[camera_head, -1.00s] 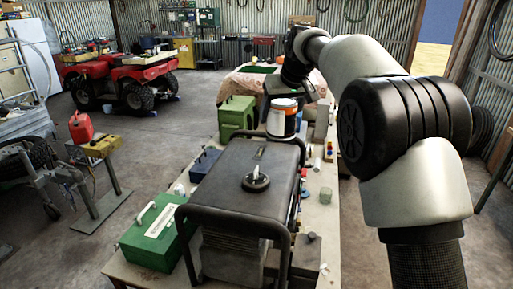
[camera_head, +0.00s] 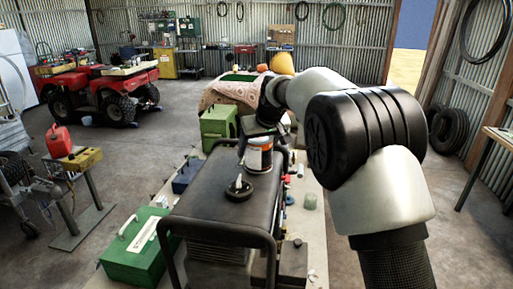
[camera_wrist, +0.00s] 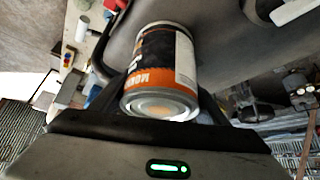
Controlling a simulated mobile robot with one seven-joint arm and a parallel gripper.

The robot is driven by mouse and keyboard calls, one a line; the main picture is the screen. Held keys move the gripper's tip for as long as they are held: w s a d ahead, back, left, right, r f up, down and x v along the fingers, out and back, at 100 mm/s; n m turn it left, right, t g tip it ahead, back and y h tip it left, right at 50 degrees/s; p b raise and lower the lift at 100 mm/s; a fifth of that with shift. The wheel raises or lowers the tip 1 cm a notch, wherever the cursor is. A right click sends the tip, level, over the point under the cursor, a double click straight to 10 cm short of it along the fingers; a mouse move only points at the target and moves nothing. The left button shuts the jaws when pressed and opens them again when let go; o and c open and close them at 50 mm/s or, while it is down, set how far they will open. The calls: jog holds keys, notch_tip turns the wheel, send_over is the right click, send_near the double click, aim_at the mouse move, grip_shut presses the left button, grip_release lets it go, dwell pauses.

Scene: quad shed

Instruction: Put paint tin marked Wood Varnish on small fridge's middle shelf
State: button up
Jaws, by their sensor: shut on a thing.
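The paint tin (camera_head: 259,157) has a white and dark label with an orange band. My gripper (camera_head: 262,133) is shut on it and holds it upright over the far part of the black generator (camera_head: 205,205). In the wrist view the tin (camera_wrist: 160,70) sits between the dark fingers of my gripper (camera_wrist: 165,95); its label is only partly visible and I cannot read it as Wood Varnish. A white upright unit (camera_head: 13,65) stands at the far left, cut off by the picture edge. I cannot tell whether it is the small fridge; no shelf shows.
The generator stands on a bench with a green toolbox (camera_head: 135,262), a green box (camera_head: 217,122) and small items. A red quad (camera_head: 103,92) stands behind left. A red fuel can (camera_head: 58,140) rests on a stand at left. Open floor lies between the stand and bench.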

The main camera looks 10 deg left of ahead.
jog(key=shift+r, duration=0.2)
jog(key=shift+f, duration=0.2)
jog(key=o, duration=1.6)
jog(key=shift+r, duration=0.25)
jog(key=b+v, duration=0.1)
jog(key=v, duration=1)
jog(key=shift+s+d+r, duration=0.2)
jog(key=shift+s+r, duration=0.05)
jog(key=shift+r, duration=0.05)
